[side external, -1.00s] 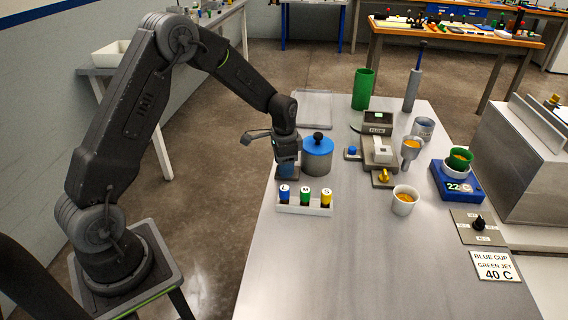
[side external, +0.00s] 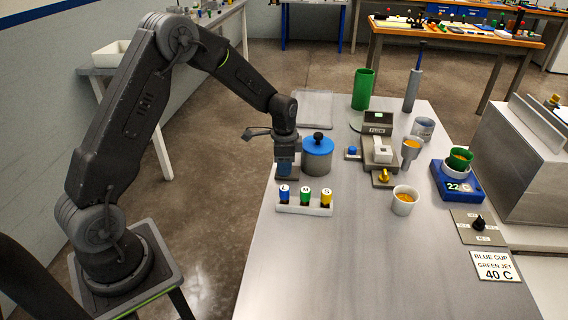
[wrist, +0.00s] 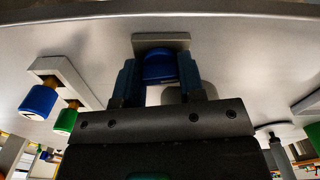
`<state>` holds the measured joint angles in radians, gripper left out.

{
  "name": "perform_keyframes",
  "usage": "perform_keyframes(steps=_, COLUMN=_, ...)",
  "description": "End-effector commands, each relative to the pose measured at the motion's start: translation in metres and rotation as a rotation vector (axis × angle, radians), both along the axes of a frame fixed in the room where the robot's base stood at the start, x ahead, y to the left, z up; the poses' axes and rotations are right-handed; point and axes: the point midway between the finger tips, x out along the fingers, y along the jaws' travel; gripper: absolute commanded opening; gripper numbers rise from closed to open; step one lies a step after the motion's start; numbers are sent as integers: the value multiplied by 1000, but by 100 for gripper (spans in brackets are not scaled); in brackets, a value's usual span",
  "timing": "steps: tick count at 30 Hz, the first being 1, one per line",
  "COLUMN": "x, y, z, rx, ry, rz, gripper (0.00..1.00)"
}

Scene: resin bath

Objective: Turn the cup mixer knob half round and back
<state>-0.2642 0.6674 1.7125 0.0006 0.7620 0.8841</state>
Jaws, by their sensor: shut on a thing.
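The blue mixer knob (wrist: 160,68) shows in the wrist view between my fingers, against its grey base plate (wrist: 162,40). My gripper (wrist: 160,80) is shut on this knob, one finger on each side. In the side view my gripper (side external: 286,162) points straight down at the left edge of the table, over the blue knob (side external: 284,170) on its dark plate (side external: 290,178). The fingers hide part of the knob there, and I cannot read its turn angle.
A grey pot with a blue lid (side external: 317,147) stands close on the right of my gripper. A white rack (side external: 305,208) with blue, green and yellow capped vials stands just in front. The table's middle front (side external: 350,260) is clear.

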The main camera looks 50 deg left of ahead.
Motion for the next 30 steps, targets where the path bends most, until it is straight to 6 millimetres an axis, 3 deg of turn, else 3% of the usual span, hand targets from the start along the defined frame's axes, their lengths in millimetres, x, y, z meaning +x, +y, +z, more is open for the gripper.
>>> perform_keyframes(steps=2, x=0, y=0, z=0, rx=-1, ry=-2, rz=2, gripper=12)
perform_keyframes(steps=3, x=0, y=0, z=0, rx=-1, ry=-2, rz=2, gripper=38)
perform_keyframes(steps=11, x=0, y=0, z=0, rx=-1, ry=-1, rz=3, gripper=62)
perform_keyframes(steps=21, x=1, y=0, z=7, rx=0, ry=-3, rz=3, gripper=62)
perform_keyframes(steps=26, x=1, y=0, z=34, rx=1, ry=-7, rz=3, gripper=62)
perform_keyframes(steps=30, x=1, y=0, z=66, rx=1, ry=-7, rz=3, gripper=62)
